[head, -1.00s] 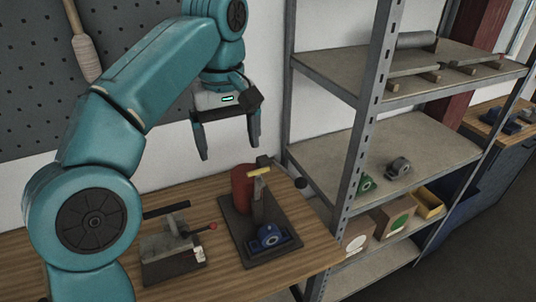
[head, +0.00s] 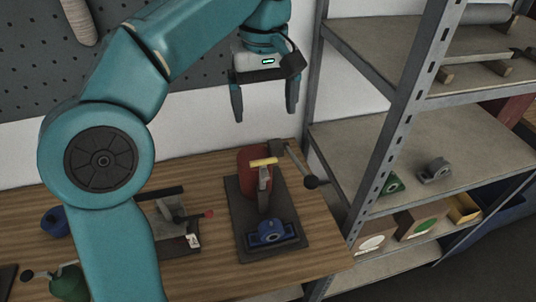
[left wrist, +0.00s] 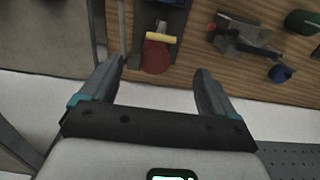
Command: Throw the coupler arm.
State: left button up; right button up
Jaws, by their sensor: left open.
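A press-like fixture stands on a dark base plate (head: 243,215) on the wooden bench. It has a red cylinder (head: 250,162), an upright grey post with a yellow bar (head: 264,162), and a slanting grey arm (head: 297,163) ending in a dark ball knob (head: 311,182). I cannot tell which part is the coupler arm. A blue bearing block (head: 270,232) sits at the plate's front. My left gripper (head: 265,115) is open and empty above and behind the fixture, apart from it. In the left wrist view, the red cylinder (left wrist: 155,57) and yellow bar (left wrist: 161,38) show beyond the fingers.
A grey metal shelf (head: 440,130) stands close at the right, its upright near the bench end. Left of the fixture is a grey clamp device (head: 172,228) with a red-tipped lever. A pegboard wall (head: 140,60) is behind. Cartons (head: 420,220) stand on a lower shelf.

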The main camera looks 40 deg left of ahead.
pick_arm(q)
jog(key=b, duration=0.2)
send_over(264, 160)
jog(key=f, duration=0.7)
jog(key=shift+a+f, duration=0.25)
jog(key=shift+a, duration=0.1)
notch_tip(264, 160, down, 6)
jog(key=shift+s+d, duration=0.1)
jog(key=shift+d, duration=0.05)
jog(key=shift+w+f, duration=0.2)
jog(key=shift+s+d+r, duration=0.1)
jog(key=shift+s+d, duration=0.05)
jog(key=shift+d, duration=0.05)
jog(key=shift+s, duration=0.1)
jog(key=shift+c, duration=0.3)
jog(key=shift+a, duration=0.15)
jog(key=c, duration=1.5)
